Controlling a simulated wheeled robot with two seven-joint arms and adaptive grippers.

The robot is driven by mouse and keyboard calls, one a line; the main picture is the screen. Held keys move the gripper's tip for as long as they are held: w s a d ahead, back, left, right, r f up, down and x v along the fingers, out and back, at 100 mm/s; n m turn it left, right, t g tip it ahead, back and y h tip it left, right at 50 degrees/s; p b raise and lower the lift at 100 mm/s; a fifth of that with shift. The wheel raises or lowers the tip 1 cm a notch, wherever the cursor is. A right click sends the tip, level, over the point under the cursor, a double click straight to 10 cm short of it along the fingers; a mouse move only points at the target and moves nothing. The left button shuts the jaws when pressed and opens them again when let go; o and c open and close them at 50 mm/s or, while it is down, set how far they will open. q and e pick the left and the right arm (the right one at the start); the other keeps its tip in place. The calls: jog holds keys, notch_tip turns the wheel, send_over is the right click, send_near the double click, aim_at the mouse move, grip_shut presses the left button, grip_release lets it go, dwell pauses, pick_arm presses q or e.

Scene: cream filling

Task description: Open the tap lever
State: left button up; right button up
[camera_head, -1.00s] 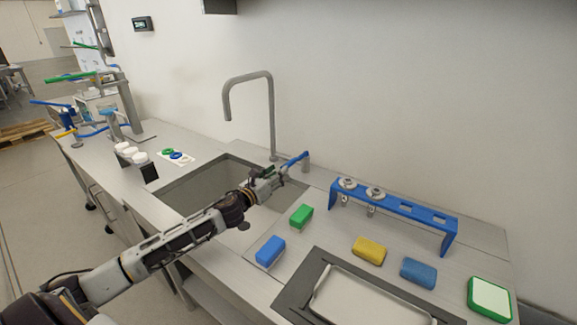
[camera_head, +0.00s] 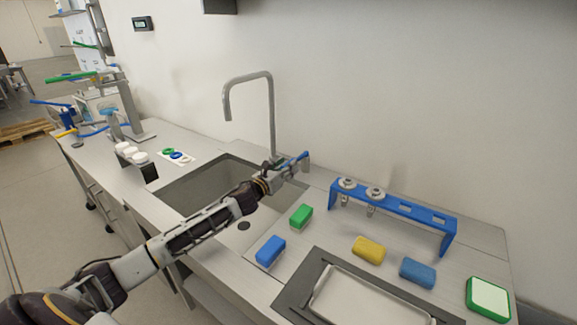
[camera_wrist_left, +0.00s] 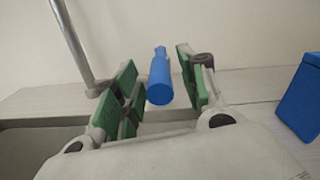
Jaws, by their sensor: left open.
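The tap lever (camera_head: 299,158) is a blue rod on a short grey post just right of the tall grey tap (camera_head: 272,112), behind the sink. In the left wrist view the blue lever (camera_wrist_left: 160,78) points toward the camera. My left gripper (camera_head: 291,165) is at the lever, and its tips are hard to make out in the head view. In the left wrist view the left gripper (camera_wrist_left: 158,94) is open, with its green-padded fingers on either side of the lever. A gap shows on each side of the lever. My right gripper is out of view.
The sink basin (camera_head: 193,191) lies below my left arm. A blue rack (camera_head: 407,207) stands to the right of the lever. Blue, green and yellow blocks and a tray (camera_head: 352,304) lie on the counter. The wall is close behind the tap.

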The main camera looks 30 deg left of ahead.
pick_arm(q)
jog(key=shift+w+d, duration=0.1)
jog(key=shift+w, duration=0.65)
grip_shut()
